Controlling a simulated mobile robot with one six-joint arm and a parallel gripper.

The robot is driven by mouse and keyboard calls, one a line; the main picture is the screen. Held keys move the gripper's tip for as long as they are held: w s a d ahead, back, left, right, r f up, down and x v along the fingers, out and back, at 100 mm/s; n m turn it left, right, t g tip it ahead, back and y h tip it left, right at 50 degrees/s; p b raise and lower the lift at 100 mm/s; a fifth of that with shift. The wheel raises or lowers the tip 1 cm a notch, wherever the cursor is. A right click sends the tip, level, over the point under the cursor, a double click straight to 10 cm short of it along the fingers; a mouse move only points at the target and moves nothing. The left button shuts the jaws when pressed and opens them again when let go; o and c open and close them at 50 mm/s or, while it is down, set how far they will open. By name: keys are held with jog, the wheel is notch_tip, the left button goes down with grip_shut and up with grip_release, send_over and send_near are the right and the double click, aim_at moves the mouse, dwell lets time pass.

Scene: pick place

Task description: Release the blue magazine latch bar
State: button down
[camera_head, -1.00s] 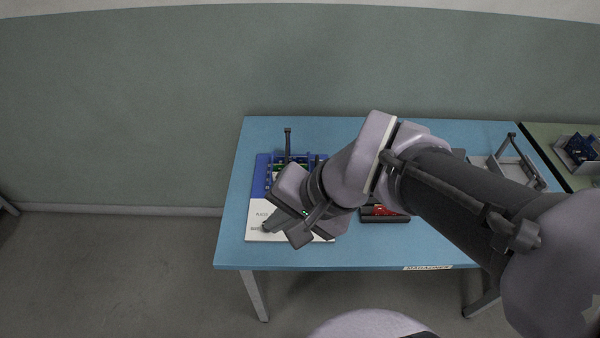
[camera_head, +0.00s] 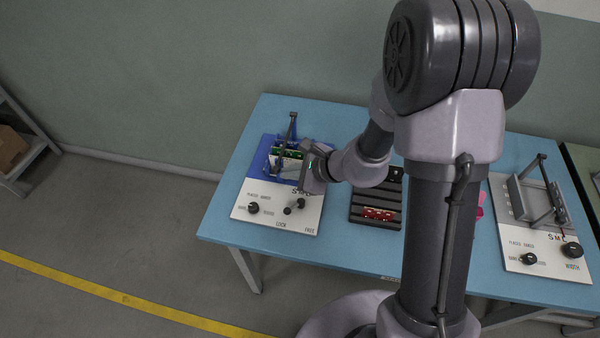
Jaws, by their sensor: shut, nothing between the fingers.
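The blue magazine (camera_head: 263,161) stands at the back left of the table, with green boards in its rack. A dark upright post with an arm (camera_head: 291,128) rises at its back. Its white front panel (camera_head: 270,222) carries a dark round knob (camera_head: 253,208) and a small dark lever (camera_head: 294,206) above the printed words LOCK and FREE. I cannot tell for sure which part is the latch bar. My gripper (camera_head: 306,172) is shut and empty at the magazine's right side, over the panel's upper right. Its fingertips are small, and I cannot tell whether they touch anything.
A dark tray (camera_head: 377,192) with red parts lies right of the blue magazine. A grey magazine (camera_head: 540,200) with a white knobbed panel stands at the table's right. The blue table's (camera_head: 225,215) left edge is clear.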

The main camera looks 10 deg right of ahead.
jog(key=shift+w+a+f, duration=0.2)
jog(key=shift+a+f, duration=0.05)
jog(key=shift+f, duration=0.05)
jog(key=shift+r, duration=0.15)
